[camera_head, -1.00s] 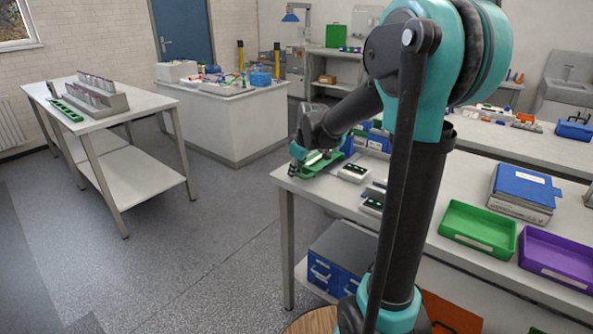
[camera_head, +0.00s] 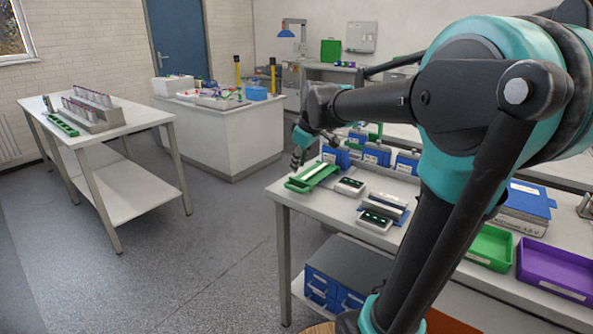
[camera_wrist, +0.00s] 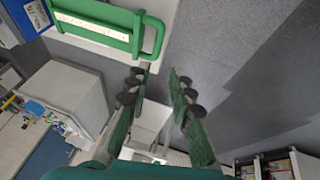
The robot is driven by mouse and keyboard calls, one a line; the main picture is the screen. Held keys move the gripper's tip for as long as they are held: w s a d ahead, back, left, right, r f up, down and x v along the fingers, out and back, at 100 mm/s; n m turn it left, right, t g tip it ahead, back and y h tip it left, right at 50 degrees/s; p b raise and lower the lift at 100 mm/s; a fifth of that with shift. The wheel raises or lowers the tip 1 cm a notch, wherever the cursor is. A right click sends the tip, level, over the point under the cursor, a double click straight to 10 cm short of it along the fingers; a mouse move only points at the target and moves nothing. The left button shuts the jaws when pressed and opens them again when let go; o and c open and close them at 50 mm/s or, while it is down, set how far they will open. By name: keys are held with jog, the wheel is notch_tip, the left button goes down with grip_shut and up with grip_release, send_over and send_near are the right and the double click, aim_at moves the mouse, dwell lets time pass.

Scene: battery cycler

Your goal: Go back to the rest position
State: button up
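A green tray (camera_head: 306,185) with a pale strip and a loop handle lies on the bench just below and beside my gripper. The tray also shows in the wrist view (camera_wrist: 98,31), left of the fingers and apart from them.
A left table (camera_head: 120,116) holds a rack (camera_head: 90,112). The floor between is clear.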

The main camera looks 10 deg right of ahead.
jog(key=shift+r, duration=0.2)
jog(key=s+d+f+m, duration=0.2)
jog(key=s+f+m, duration=0.1)
jog(key=s+f, duration=0.4)
jog(key=s+d+f+m+h, duration=0.1)
jog(key=s+d+f+m, duration=0.2)
jog(key=s+f, duration=0.5)
jog(key=s+d+f+m, duration=0.2)
jog(key=s+f+m, duration=0.1)
jog(key=s+f, duration=0.4)
jog(key=shift+s+d+f+m+h, duration=0.3)
jog(key=shift+s+h, duration=0.1)
jog(key=shift+s, duration=0.2)
